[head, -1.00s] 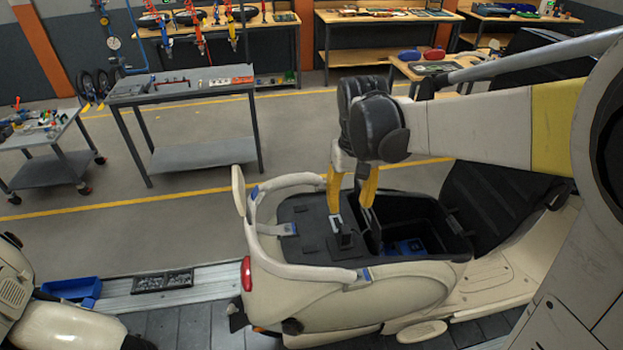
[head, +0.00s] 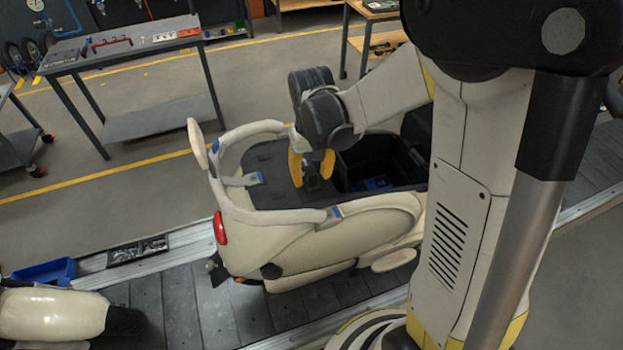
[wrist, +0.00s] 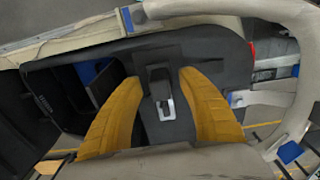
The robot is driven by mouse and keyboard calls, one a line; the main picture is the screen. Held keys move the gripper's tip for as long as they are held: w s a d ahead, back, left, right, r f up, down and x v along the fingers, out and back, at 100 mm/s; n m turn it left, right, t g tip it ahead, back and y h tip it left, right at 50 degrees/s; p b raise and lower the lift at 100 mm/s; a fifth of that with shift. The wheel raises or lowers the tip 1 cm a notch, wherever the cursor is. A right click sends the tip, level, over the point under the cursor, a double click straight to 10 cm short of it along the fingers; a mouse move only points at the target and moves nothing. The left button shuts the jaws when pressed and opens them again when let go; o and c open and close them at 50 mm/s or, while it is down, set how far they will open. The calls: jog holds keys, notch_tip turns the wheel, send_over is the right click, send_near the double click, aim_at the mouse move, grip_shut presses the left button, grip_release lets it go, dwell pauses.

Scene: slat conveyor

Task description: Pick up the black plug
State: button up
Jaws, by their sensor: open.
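The black plug (wrist: 159,76) stands on the black deck (wrist: 215,56) of the cream scooter body, with a silver metal clip on its near side in the wrist view. My gripper (wrist: 158,84) is open, its two yellow fingers on either side of the plug with a gap to each. In the head view my gripper (head: 311,172) points down over the deck, and the plug is a small dark shape (head: 312,181) between the fingers, partly hidden. I cannot tell the exact height of the fingertips over the deck.
An open storage well with a blue item (head: 374,184) lies right of the plug. A cream grab rail (head: 228,150) curves around the deck's left end. The scooter body stands on the slat conveyor (head: 190,308). A grey table (head: 125,50) stands behind, across clear floor.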

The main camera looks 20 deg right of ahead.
aim_at(315, 172)
grip_shut()
jog(key=shift+w+r, duration=0.1)
jog(key=shift+r, duration=0.4)
jog(key=r, duration=0.2)
jog(key=s+r, duration=0.1)
jog(key=shift+d+r, duration=0.35)
jog(key=shift+r, duration=0.05)
jog(key=s+d+r+p, duration=0.2)
jog(key=s+d+r, duration=0.5)
jog(key=s+r, duration=0.1)
jog(key=shift+r+p, duration=0.3)
jog(key=shift+r, duration=0.2)
